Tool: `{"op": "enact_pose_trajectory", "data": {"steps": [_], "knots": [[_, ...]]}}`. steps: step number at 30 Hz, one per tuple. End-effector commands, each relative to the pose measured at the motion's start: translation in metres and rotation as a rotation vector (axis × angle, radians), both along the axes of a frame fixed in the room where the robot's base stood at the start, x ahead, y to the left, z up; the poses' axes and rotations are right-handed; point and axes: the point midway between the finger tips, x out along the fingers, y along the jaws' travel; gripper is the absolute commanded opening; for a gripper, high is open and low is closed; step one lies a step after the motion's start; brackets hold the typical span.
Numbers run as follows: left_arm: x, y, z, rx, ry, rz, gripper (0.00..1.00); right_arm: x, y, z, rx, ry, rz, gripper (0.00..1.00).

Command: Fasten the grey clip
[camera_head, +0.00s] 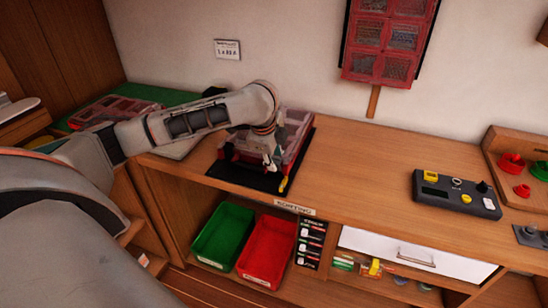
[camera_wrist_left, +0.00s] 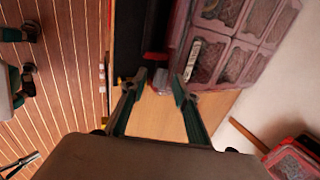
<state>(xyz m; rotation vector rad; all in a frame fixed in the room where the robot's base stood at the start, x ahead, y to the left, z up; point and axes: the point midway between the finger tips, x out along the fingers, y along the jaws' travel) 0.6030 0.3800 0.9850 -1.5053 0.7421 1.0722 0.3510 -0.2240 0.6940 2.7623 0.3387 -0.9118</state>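A red case with a clear lid (camera_head: 297,135) lies on a black mat (camera_head: 235,177) on the bench. It shows in the left wrist view (camera_wrist_left: 235,40) with several filled compartments. A small pale grey piece (camera_wrist_left: 161,87), likely the grey clip, sits at the case's near edge; its exact position is unclear. A yellow clip (camera_head: 284,184) sticks out at the front corner. My left gripper (camera_wrist_left: 156,80) is open, its fingertips apart on either side of the pale piece. In the head view my left gripper (camera_head: 270,160) hides part of the case. My right gripper is out of view.
A dark control box (camera_head: 456,194) stands at the right, beside a wooden tray (camera_head: 500,152) with red and green parts. Below the bench are a green bin (camera_head: 222,234) and a red bin (camera_head: 267,250). The bench middle (camera_head: 360,165) is clear. A red rack (camera_head: 388,38) hangs above.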

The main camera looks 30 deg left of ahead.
Motion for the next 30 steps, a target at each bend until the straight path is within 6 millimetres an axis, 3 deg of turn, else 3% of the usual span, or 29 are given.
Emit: {"op": "enact_pose_trajectory", "data": {"steps": [2, 5, 6, 14, 30], "knots": [[0.000, 0.000, 0.000, 0.000, 0.000, 0.000, 0.27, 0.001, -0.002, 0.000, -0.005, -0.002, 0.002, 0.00], [0.000, 0.000, 0.000, 0.000, 0.000, 0.000, 0.01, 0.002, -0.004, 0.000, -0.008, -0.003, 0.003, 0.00], [0.000, 0.000, 0.000, 0.000, 0.000, 0.000, 0.00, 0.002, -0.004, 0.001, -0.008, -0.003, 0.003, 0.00], [0.003, 0.001, 0.001, -0.005, 0.024, 0.003, 0.00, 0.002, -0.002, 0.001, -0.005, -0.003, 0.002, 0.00], [0.024, 0.005, 0.003, -0.077, 0.328, 0.003, 0.00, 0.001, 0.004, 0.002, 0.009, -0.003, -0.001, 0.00]]}}
